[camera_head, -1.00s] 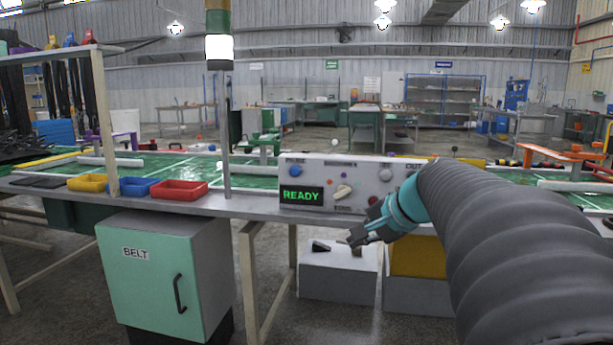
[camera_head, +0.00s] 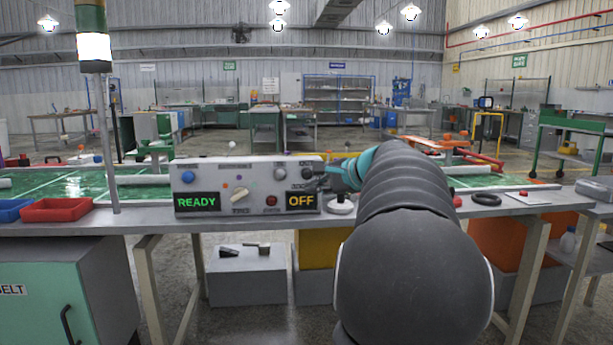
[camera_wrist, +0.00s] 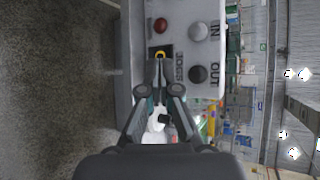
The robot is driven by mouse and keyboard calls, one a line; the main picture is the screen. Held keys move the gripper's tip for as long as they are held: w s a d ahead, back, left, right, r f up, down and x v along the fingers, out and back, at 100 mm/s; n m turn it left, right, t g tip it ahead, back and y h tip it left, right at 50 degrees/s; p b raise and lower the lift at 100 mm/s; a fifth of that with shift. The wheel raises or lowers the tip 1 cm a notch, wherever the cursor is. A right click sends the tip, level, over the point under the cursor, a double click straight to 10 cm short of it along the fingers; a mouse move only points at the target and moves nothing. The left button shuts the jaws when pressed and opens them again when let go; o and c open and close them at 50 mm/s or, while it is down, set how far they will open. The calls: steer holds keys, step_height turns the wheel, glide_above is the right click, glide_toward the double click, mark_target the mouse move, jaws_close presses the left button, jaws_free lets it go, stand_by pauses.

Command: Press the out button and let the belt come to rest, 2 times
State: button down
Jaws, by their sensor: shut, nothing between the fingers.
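The control panel (camera_head: 222,207) is a grey box on the bench. It has a blue button (camera_head: 188,177), a selector knob (camera_head: 240,194), a red button (camera_head: 271,200), a green READY display (camera_head: 197,202) and an OFF display (camera_head: 301,200). The dark grey OUT button (camera_head: 306,173) is at its upper right; it also shows in the wrist view (camera_wrist: 198,74), below the pale IN button (camera_wrist: 198,29). My gripper (camera_wrist: 160,64) is shut and empty. Its tips overlap the dark display in the wrist view, left of the OUT button, and appear apart from that button. The green belt (camera_head: 75,184) lies behind.
A red tray (camera_head: 58,210) and a blue tray (camera_head: 12,211) stand left of a signal post (camera_head: 105,140). A black ring (camera_head: 486,198) lies on the bench at right. A green BELT cabinet (camera_head: 40,300) and a grey box (camera_head: 247,279) stand below.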

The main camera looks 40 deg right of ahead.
mark_target(311, 177)
steer(key=shift+w+d+p, duration=0.75)
steer(key=shift+w, duration=0.45)
steer(key=shift+w+d+p, duration=0.7)
steer(key=shift+w+d, duration=0.05)
steer(key=shift+w, duration=0.5)
steer(key=shift+w+d+p, duration=0.75)
steer(key=shift+w, duration=0.45)
steer(key=shift+w, duration=0.1)
steer(key=shift+w+d, duration=0.2)
steer(key=shift+w, duration=0.05)
steer(key=shift+w+d+p, duration=0.25)
steer(key=shift+w+p, duration=0.1)
steer(key=shift+w, duration=0.1)
steer(key=shift+s+a, duration=0.1)
steer(key=shift+s, duration=0.1)
steer(key=shift+s+a+b, duration=0.4)
steer(key=shift+s+b, duration=0.2)
